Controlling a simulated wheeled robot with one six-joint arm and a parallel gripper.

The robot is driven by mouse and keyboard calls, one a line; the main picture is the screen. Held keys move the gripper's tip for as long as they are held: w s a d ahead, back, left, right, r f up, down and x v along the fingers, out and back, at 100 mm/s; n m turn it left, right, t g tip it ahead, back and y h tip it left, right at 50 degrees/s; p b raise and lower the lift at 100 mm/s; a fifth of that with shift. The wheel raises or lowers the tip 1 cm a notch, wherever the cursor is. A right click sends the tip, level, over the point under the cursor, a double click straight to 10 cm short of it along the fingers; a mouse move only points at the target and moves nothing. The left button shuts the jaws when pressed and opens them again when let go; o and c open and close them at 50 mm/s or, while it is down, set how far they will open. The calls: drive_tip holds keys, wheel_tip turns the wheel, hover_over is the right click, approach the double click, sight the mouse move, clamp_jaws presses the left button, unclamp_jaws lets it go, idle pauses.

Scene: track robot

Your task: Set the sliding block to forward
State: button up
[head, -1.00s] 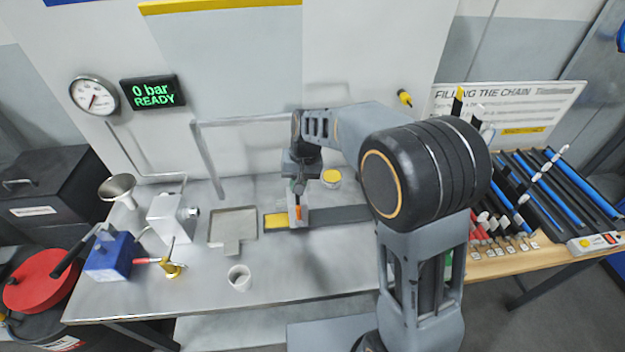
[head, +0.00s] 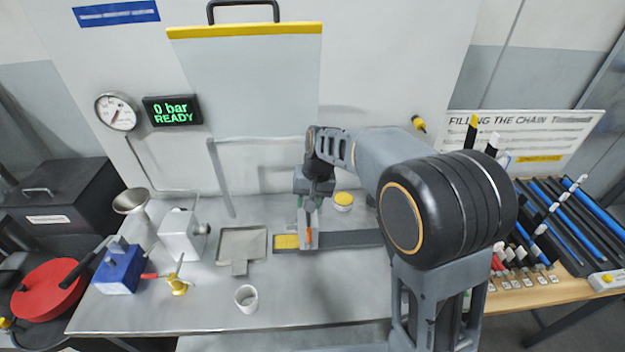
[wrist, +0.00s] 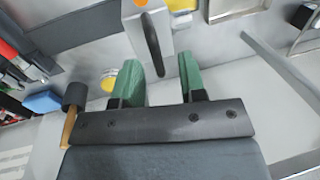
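The sliding block (head: 308,236) is a light grey upright piece with an orange mark. It stands on a dark rail (head: 350,239), near the rail's yellow left end (head: 286,242). In the wrist view the block (wrist: 136,32) shows a dark slot and an orange spot on top. My gripper (head: 309,203) is over the block in the head view. In the wrist view its two green fingers (wrist: 160,75) are spread apart, with the block between or just beyond their tips. I see no finger clearly touching it.
A yellow-topped pot (head: 343,201) stands behind the rail. A grey tray (head: 242,245) and a white cup (head: 246,298) are to the left. A blue box (head: 118,270) and funnel (head: 131,202) stand farther left. A display (head: 173,110) reads "0 bar READY".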

wheel_tip(320, 180, up, 12)
drive_tip(key=d, duration=0.2)
drive_tip(key=shift+d+b, duration=0.2)
drive_tip(key=shift+b, duration=0.15)
drive_tip(key=s+d+f+t+h, duration=0.1)
drive_tip(key=s+d+f+t, duration=0.1)
drive_tip(key=s+d, duration=0.3)
drive_tip(key=s+d+f+t+h, duration=0.1)
drive_tip(key=s+d+f, duration=0.3)
drive_tip(key=s, duration=0.8)
drive_tip(key=shift+s+d+f+t, duration=0.35)
drive_tip(key=shift+d+t, duration=0.35)
drive_tip(key=shift+d, duration=0.45)
drive_tip(key=shift+c, duration=0.2)
